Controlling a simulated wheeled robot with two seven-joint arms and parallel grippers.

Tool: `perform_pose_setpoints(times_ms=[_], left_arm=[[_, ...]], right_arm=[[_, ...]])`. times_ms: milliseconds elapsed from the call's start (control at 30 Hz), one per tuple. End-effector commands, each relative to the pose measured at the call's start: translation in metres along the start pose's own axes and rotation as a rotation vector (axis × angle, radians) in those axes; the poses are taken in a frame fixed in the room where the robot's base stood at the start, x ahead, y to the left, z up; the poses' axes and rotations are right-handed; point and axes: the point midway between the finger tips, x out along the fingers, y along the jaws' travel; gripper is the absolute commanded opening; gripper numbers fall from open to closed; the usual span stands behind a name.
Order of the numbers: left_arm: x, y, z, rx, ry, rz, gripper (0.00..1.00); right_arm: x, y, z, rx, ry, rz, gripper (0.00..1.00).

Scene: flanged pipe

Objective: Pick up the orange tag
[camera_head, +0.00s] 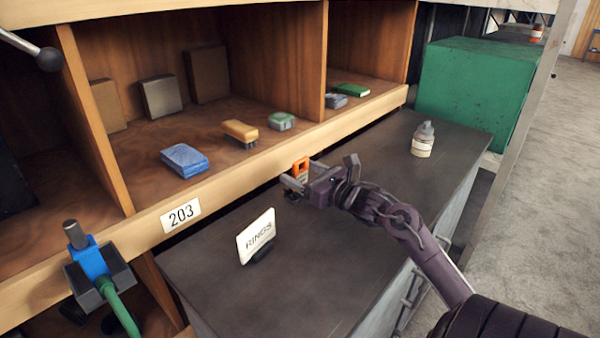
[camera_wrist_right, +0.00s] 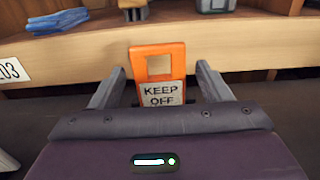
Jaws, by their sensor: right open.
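The orange tag (camera_head: 301,166) stands upright on the dark bench top, close to the shelf's front edge. In the right wrist view the orange tag (camera_wrist_right: 159,66) shows a square hole at its top and a "KEEP OFF" label below. My right gripper (camera_head: 295,181) is open, with one finger on each side of the tag. In the wrist view the right gripper (camera_wrist_right: 160,88) shows gaps between the fingers and the tag. The tag's lower end is hidden behind the gripper body.
A white "RINGS" sign (camera_head: 256,235) stands on the bench (camera_head: 300,290). A small bottle (camera_head: 423,140) stands at its far end. The wooden shelf (camera_head: 235,165) behind holds a blue cloth (camera_head: 184,160) and a tan brush (camera_head: 240,132). A green box (camera_head: 470,85) is beyond.

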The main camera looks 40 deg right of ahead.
Motion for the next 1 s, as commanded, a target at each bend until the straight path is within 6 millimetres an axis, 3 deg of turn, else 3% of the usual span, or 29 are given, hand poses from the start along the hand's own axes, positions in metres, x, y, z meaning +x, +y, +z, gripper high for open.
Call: perform_pose_setpoints(times_ms=[200,467,833,1000], left_arm=[[-0.008,-0.002,-0.018,0.0,0.026,-0.003,0.36],[-0.008,-0.003,-0.021,0.0,0.031,-0.003,0.36],[-0.007,-0.002,-0.013,-0.001,0.019,-0.002,0.36],[-0.007,-0.002,-0.013,-0.001,0.019,-0.002,0.36]], right_arm=[[0.022,0.0,0.001,0.001,0.0,-0.001,0.71],[0.025,0.0,-0.001,0.0,0.001,0.0,0.71],[0.025,0.0,0.0,0.0,0.001,0.0,0.25],[0.025,0.0,0.0,0.0,0.0,0.0,0.23]])
